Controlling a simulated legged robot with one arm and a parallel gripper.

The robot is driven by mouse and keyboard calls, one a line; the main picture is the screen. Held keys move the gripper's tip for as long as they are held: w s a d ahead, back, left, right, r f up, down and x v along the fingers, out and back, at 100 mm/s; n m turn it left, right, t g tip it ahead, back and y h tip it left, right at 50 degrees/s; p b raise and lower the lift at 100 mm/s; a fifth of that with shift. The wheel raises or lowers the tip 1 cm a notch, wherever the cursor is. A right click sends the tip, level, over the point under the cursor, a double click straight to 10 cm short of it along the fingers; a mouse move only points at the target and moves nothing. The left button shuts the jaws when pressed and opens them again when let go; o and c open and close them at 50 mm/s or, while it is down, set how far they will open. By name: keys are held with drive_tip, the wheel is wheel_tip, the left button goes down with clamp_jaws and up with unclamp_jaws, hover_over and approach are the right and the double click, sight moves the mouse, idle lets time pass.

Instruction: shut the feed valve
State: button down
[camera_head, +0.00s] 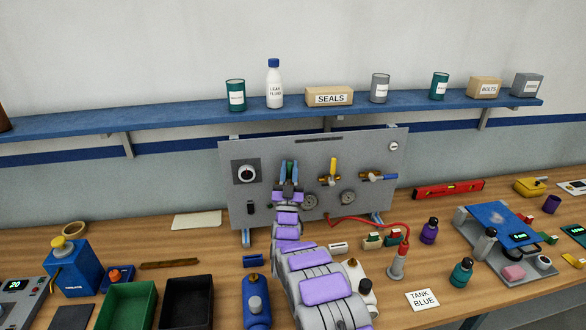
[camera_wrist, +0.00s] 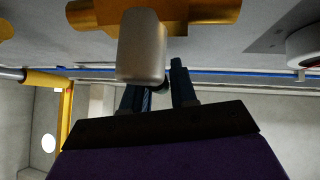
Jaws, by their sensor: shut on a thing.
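An upright grey panel (camera_head: 261,208) stands at the back of the bench and carries the valves. That valve's body is mostly hidden behind my gripper. In the wrist view, my gripper's dark fingers (camera_wrist: 157,92) sit close to a grey block (camera_wrist: 142,45) and a brass valve body (camera_wrist: 205,12). To the right on the panel are a valve with an upright yellow lever (camera_head: 333,165) and one with a blue lever (camera_head: 383,177) lying sideways. I cannot read which is the feed valve.
A red hose (camera_head: 375,222) runs from the panel to the bench. Bottles and green and black bins (camera_head: 187,302) stand in front. A blue shelf (camera_head: 180,122) runs above.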

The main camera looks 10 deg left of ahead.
drive_tip(key=shift+s+a+n+y, duration=0.1)
drive_tip(key=shift+a+n+y, duration=0.25)
drive_tip(key=shift+n+y, duration=0.6)
drive_tip(key=shift+y, duration=0.25)
drive_tip(key=c, duration=1)
unclamp_jaws()
drive_tip(key=shift+a, duration=0.15)
drive_tip(key=shift+s+d+f, duration=0.2)
drive_tip(key=shift+s+f, duration=0.25)
drive_tip(key=shift+f, duration=0.05)
drive_tip(key=v, duration=0.6)
drive_tip(key=shift+a+p, duration=0.2)
drive_tip(key=shift+p, duration=0.2)
